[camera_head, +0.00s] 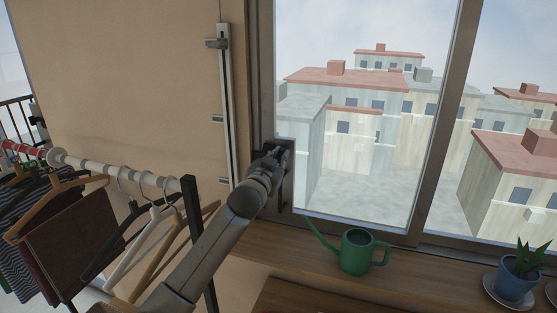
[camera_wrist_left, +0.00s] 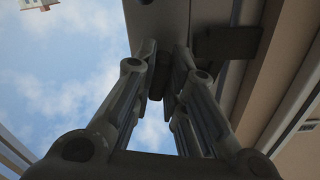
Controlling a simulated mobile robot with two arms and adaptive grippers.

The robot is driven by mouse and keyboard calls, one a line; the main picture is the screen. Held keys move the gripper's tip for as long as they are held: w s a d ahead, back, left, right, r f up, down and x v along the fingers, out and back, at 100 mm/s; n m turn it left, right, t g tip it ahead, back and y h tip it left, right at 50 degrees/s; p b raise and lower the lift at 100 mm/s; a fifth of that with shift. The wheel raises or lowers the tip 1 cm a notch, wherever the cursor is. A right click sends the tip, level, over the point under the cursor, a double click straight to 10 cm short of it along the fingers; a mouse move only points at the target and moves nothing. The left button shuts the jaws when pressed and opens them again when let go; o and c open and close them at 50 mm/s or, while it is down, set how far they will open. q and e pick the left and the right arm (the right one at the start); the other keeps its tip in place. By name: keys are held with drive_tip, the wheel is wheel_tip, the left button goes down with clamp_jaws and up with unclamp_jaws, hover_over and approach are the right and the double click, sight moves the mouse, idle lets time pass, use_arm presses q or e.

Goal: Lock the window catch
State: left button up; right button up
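The window catch has a dark plate (camera_head: 287,187) on the left upright of the window frame, and my left gripper (camera_head: 281,156) covers its upper part. In the left wrist view, the two fingers of my left gripper (camera_wrist_left: 163,62) stand close together, with a narrow dark piece (camera_wrist_left: 159,80) of the catch between their tips. The fingers look closed on this piece, though the contact is partly hidden. The window (camera_head: 350,120) looks shut in its frame. My right gripper is not in view.
A green watering can (camera_head: 355,252) stands on the wooden sill (camera_head: 290,245) right of my left arm. A potted plant (camera_head: 515,282) stands at the far right. A clothes rail (camera_head: 120,170) with hangers and garments is at the left, close to my left arm.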

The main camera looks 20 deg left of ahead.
use_arm(q)
clamp_jaws()
drive_tip(key=shift+d+n, duration=0.1)
drive_tip(key=shift+n, duration=1.5)
drive_tip(key=shift+o, duration=1.7)
unclamp_jaws()
drive_tip(key=s, duration=1.2)
drive_tip(key=shift+a, duration=0.25)
